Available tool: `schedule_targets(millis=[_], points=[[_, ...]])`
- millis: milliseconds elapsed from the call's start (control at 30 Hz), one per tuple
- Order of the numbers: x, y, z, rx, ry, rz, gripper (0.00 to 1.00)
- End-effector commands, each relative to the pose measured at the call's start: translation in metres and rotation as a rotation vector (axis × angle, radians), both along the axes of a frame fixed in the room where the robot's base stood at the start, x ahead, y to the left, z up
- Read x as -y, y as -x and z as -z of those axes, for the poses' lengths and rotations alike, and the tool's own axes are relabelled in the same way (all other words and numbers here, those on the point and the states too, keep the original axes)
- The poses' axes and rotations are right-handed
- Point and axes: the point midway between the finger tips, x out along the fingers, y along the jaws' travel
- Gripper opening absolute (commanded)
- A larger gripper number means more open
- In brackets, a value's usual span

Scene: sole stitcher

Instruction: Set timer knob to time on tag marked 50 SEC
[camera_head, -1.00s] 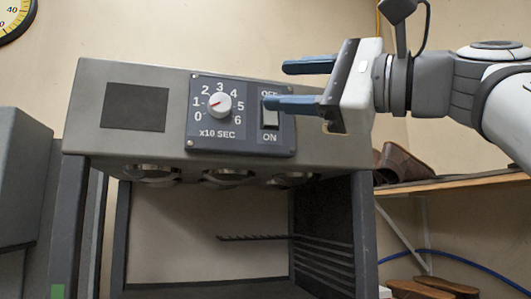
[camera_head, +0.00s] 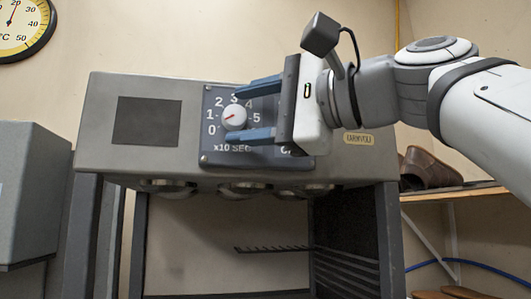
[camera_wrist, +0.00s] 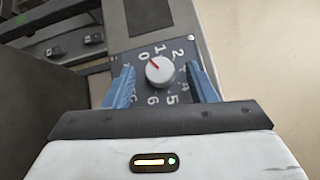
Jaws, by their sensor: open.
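The white round timer knob (camera_head: 234,117) sits on a dark panel (camera_head: 216,158) marked 0 to 6 and x10 SEC, on the grey machine's front. Its red pointer points left, between 0 and 1; the wrist view also shows the knob (camera_wrist: 159,70) with the pointer near 0 and 1. My gripper (camera_head: 237,110) is open at the panel, one blue finger above the knob and one below. In the wrist view my gripper (camera_wrist: 160,70) has a finger on each side of the knob, with gaps visible. No tag reading 50 SEC shows.
The OFF/ON switch is mostly hidden behind my gripper. A dark blank plate (camera_head: 147,121) is left of the panel. A round gauge (camera_head: 22,25) hangs upper left. Brown shoes (camera_head: 430,168) stand on a wooden shelf (camera_head: 460,192) at right.

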Motion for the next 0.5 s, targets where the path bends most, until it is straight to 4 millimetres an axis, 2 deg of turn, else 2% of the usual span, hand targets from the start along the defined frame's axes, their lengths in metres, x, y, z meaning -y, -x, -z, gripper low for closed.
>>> schedule_targets(millis=[300,500], points=[[0.0027,-0.0026,-0.0002,0.001,-0.001,0.014,0.51],[0.004,-0.0032,-0.0001,0.0,0.0,0.017,0.35]])
